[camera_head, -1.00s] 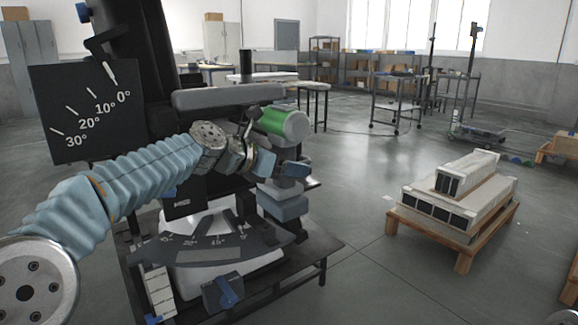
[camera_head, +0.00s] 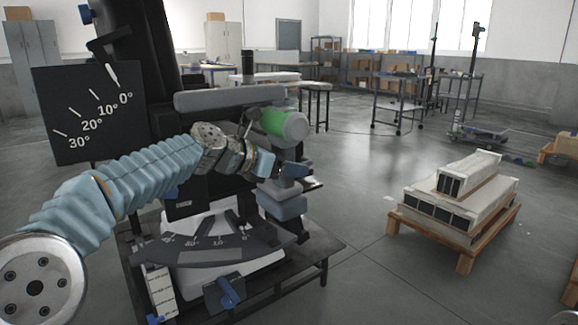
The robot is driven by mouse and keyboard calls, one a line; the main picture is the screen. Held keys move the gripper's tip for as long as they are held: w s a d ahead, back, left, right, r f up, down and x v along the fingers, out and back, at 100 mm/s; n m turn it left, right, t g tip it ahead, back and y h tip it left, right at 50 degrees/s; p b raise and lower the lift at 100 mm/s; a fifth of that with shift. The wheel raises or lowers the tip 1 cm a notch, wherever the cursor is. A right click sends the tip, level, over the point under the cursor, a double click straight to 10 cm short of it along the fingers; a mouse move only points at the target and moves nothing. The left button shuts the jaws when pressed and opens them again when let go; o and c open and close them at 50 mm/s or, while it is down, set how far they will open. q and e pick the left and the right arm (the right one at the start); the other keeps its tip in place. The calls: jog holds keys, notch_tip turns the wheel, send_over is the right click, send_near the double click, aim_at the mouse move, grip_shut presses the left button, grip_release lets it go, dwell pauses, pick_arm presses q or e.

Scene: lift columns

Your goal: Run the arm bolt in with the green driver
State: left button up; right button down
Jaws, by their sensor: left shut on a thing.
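The green driver (camera_head: 272,121) has a green band and a pale grey rounded end. It sits at the upper right of the lift column, beside the grey horizontal arm (camera_head: 230,97). My left gripper (camera_head: 258,140) is at the end of my blue-sleeved arm, shut on the driver; its fingertips are partly hidden behind its own body. The arm bolt cannot be made out; it is hidden behind the gripper and driver. The black column (camera_head: 130,45) stands behind with a tilt dial (camera_head: 90,115) marked 0° to 30°.
A curved scale plate (camera_head: 215,248) and a blue-handled clamp (camera_head: 228,292) sit low on the dark stand. A wooden pallet (camera_head: 465,262) with long pale boxes stands at right. Open floor lies between. Tables and shelving line the back.

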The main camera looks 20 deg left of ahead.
pick_arm(q)
jog(key=shift+w+a+r, duration=0.1)
jog(key=shift+a, duration=0.05)
jog(key=shift+p, duration=0.55)
dwell(0.7)
jog(key=shift+w+a+p, duration=0.35)
jog(key=shift+a+p, duration=0.15)
jog(key=shift+p, duration=0.55)
dwell(1.3)
jog(key=shift+d, duration=0.1)
jog(key=shift+s+d, duration=0.8)
jog(key=shift+d, duration=0.15)
jog(key=shift+s+d, duration=0.75)
jog(key=shift+d, duration=0.2)
jog(key=shift+d, duration=0.1)
jog(key=s+d+p, duration=0.1)
jog(key=s+d, duration=0.1)
jog(key=d, duration=0.1)
jog(key=shift+s, duration=0.2)
